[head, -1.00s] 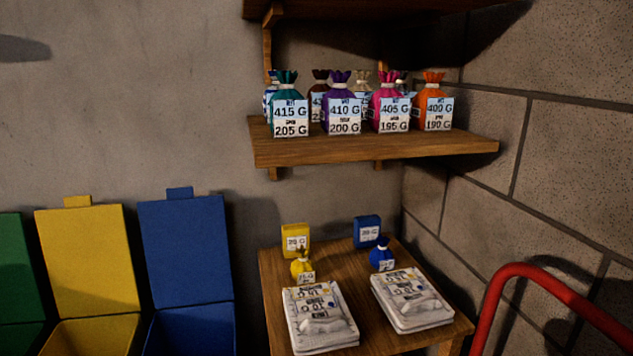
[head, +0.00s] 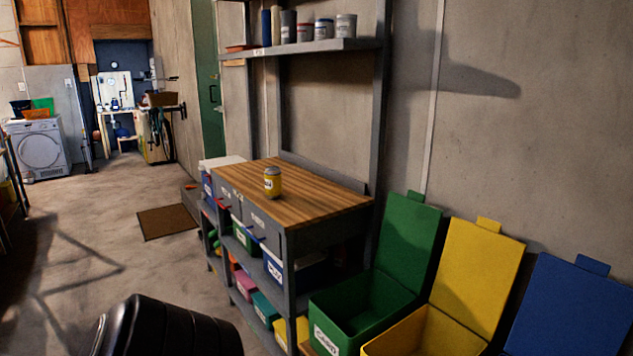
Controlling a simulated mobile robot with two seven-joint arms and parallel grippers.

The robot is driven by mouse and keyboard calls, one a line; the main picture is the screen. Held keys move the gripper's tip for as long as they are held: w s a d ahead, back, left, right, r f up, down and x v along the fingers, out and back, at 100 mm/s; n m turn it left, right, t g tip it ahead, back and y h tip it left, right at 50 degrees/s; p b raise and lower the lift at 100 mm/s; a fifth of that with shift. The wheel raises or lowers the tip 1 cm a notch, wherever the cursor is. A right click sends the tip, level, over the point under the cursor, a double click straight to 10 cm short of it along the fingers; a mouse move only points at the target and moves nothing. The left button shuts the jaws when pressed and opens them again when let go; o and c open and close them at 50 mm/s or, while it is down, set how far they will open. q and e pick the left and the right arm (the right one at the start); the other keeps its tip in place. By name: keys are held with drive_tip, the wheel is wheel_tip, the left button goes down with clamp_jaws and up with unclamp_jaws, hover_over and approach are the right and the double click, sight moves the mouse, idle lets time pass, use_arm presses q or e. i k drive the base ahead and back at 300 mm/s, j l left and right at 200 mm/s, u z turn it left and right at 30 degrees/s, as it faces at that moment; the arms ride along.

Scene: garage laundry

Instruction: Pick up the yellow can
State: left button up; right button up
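A yellow can (head: 272,183) with a pale label and a greyish top stands upright on the wooden top of a grey workbench (head: 316,197), near its front left part. Nothing touches it. Neither of my grippers shows in the head view. A black rounded shape at the bottom left of the view may be part of my own arm, but I cannot be sure.
Open green (head: 360,300), yellow (head: 470,270) and blue (head: 570,305) lidded bins stand right of the workbench. A shelf (head: 310,48) with several cans hangs above it. The floor (head: 90,255) to the left is mostly clear, with a brown mat (head: 168,221) and a distant washing machine (head: 40,150).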

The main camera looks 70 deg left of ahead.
sight(273, 180)
drive_tip(key=l+u, duration=0.15)
drive_tip(key=u, duration=2.3)
drive_tip(key=j+z, duration=0.1)
drive_tip(key=z, duration=0.5)
drive_tip(key=i+j+z, duration=0.15)
drive_tip(key=z, duration=0.25)
drive_tip(key=i+j+z, duration=0.1)
drive_tip(key=j+z, duration=0.25)
drive_tip(key=i+j+z, duration=0.15)
drive_tip(key=j, duration=0.25)
drive_tip(key=j+z, duration=0.2)
drive_tip(key=j, duration=0.25)
drive_tip(key=i+j+z, duration=0.1)
drive_tip(key=j, duration=0.7)
drive_tip(key=i+j, duration=0.1)
drive_tip(key=j, duration=0.7)
drive_tip(key=l+z, duration=0.05)
